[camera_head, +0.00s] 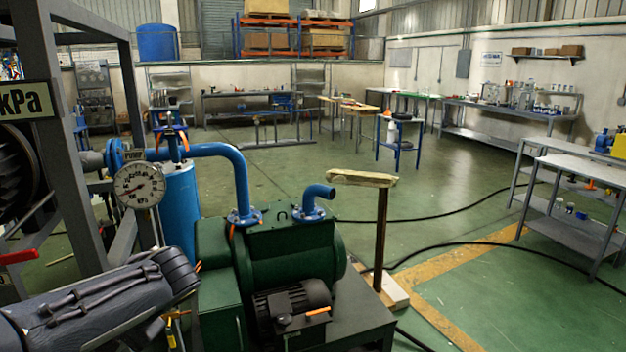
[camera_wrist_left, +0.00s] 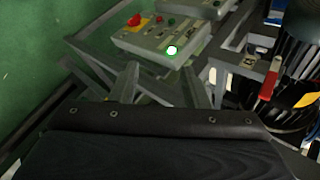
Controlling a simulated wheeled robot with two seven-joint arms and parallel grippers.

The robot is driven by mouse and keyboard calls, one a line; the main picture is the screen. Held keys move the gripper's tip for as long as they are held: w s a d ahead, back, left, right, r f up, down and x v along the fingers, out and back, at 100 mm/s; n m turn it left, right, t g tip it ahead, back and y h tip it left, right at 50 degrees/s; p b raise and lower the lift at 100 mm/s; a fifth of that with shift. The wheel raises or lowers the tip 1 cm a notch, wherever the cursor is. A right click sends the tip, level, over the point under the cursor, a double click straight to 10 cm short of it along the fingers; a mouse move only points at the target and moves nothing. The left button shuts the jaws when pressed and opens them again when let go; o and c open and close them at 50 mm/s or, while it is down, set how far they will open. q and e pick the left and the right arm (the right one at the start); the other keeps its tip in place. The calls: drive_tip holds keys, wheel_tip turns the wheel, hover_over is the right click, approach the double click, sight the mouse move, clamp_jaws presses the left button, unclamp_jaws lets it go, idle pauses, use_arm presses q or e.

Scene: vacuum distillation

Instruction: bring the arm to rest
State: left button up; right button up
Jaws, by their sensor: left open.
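My left arm (camera_head: 95,305) comes in at the lower left of the head view, beside the grey frame and left of the green pump. I cannot make out its fingers there. In the left wrist view my left gripper (camera_wrist_left: 160,88) is open, its two grey fingers apart with nothing between them. Beyond the fingers is a grey control box (camera_wrist_left: 150,38) with a red knob on a yellow plate and a lit green button (camera_wrist_left: 172,50). The fingers appear apart from the box, though the gap is hard to judge. My right gripper is in neither view.
The green pump (camera_head: 290,255) with blue pipes and a pressure gauge (camera_head: 139,185) stands close ahead. A grey frame post (camera_head: 60,120) rises at the left. A wooden-topped post (camera_head: 381,235) stands right of the pump. Black hoses cross the floor; open floor lies beyond.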

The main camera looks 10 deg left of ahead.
use_arm(q)
drive_tip(key=s+d+f+t+h, duration=0.1)
drive_tip(key=s+d+t+h, duration=0.1)
drive_tip(key=d, duration=0.5)
drive_tip(key=s+d+f+n+t+h+p, duration=0.1)
drive_tip(key=s+d+f+t+h, duration=0.1)
drive_tip(key=s+d+h, duration=0.3)
drive_tip(key=s+d+f+t+h+p, duration=0.1)
drive_tip(key=s+d+h, duration=0.3)
drive_tip(key=d, duration=0.7)
drive_tip(key=shift+s+f+t+h, duration=0.15)
drive_tip(key=shift+f+t+h, duration=0.35)
drive_tip(key=shift+t+h, duration=0.5)
